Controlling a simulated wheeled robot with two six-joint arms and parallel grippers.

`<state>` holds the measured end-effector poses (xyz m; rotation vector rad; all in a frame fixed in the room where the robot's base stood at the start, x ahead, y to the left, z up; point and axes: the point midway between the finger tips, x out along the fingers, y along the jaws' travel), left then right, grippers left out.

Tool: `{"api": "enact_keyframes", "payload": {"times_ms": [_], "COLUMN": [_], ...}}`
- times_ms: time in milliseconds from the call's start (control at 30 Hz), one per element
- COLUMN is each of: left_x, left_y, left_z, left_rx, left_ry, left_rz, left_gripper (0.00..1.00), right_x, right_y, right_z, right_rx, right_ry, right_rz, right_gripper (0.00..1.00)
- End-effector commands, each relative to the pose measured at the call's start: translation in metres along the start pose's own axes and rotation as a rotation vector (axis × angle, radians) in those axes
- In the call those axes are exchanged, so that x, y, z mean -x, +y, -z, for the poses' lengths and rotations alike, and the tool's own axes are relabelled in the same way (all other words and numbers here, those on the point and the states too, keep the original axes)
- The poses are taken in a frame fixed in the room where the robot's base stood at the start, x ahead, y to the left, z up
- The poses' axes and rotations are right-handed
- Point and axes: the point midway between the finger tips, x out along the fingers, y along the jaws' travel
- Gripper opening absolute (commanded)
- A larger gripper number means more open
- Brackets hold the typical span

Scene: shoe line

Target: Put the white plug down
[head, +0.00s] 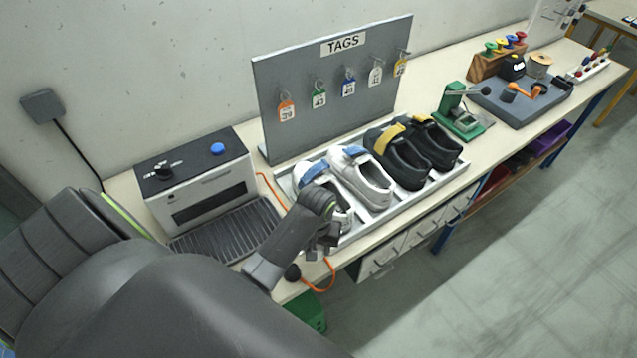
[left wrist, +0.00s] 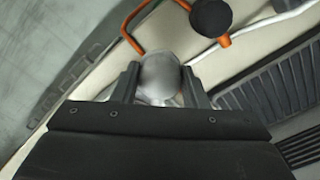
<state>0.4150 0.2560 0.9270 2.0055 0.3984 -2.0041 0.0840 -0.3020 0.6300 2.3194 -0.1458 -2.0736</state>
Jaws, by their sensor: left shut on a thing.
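My left gripper (head: 322,246) is over the front edge of the bench, in front of the shoe tray. In the left wrist view my left gripper (left wrist: 165,88) is shut on a pale, rounded thing, which I take to be the white plug (left wrist: 158,75). The plug's far side and lower part are hidden by the fingers and the gripper body. In the head view I cannot make the plug out. My right gripper is not in view.
A black knob-like end (left wrist: 211,18) with an orange cord (left wrist: 135,22) lies close beyond the fingers. A white tray (head: 375,221) holds several shoes. A grey machine (head: 205,178) with a ribbed mat (head: 228,230) stands left. The tag board (head: 290,75) is behind.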

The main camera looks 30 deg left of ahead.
Motion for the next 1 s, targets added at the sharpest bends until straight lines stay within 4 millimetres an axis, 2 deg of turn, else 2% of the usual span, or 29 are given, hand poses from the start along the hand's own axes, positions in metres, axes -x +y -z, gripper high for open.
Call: {"api": "enact_keyframes", "payload": {"times_ms": [100,200,500,900,933,1000], "left_x": [-0.007,-0.016,-0.047,-0.052,-0.052,-0.052], "left_y": [0.000,0.000,0.000,0.000,0.000,0.000], "left_z": [0.001,0.001,0.001,0.001,0.001,0.001], "left_rx": [0.000,0.000,-0.001,-0.001,-0.001,-0.001], "left_ry": [0.000,-0.001,0.000,0.002,0.002,0.002], "left_rz": [0.000,0.001,0.001,0.000,0.000,0.000], "left_gripper": [0.03,0.03,0.03,0.03,0.42,0.52], "right_x": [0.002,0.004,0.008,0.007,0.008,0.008], "right_y": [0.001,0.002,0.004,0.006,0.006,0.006], "right_z": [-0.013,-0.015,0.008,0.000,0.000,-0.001], "right_rx": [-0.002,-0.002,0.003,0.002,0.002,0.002], "right_ry": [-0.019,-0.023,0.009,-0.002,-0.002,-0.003], "right_rz": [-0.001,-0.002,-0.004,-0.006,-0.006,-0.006], "right_gripper": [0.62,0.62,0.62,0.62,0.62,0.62]}}
